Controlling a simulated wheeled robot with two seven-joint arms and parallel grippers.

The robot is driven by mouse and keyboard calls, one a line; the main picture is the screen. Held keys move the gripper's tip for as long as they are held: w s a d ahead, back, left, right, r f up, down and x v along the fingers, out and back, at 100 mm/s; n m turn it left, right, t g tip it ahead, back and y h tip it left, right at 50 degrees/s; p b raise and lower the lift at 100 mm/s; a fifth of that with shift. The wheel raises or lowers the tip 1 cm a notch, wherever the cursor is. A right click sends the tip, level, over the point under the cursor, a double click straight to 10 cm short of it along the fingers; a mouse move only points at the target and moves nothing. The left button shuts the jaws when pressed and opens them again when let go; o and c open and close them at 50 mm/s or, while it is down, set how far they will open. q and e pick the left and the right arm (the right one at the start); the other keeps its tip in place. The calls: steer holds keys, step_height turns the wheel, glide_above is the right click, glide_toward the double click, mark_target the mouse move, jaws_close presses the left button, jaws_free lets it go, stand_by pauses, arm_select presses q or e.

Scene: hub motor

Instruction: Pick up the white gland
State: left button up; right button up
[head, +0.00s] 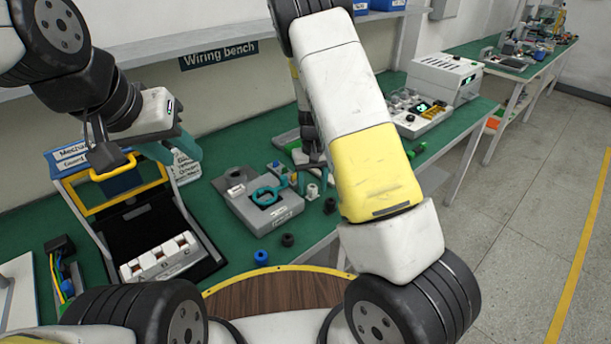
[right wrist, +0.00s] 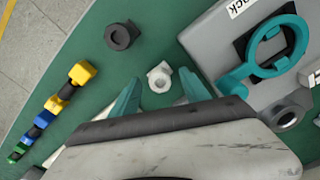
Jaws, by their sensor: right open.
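The white gland (head: 312,191) stands on the green bench mat, right of the grey fixture with the teal ring. In the right wrist view the white gland (right wrist: 160,77) lies between and just beyond the teal fingertips of my right gripper (right wrist: 160,92), with a gap on each side. My right gripper is open and empty; in the head view it is partly hidden behind my forearm.
A grey fixture (head: 240,205) with a teal ring (head: 268,190) stands beside the gland. A black gland (right wrist: 120,37) lies nearby. Several yellow, blue and green pieces (right wrist: 60,102) form a row. A blue gland (head: 261,257) is near the front edge. The open case (head: 190,195) is left.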

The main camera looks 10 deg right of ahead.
mark_target(312, 187)
jaws_close()
step_height(312, 187, up, 10)
stand_by(0.6)
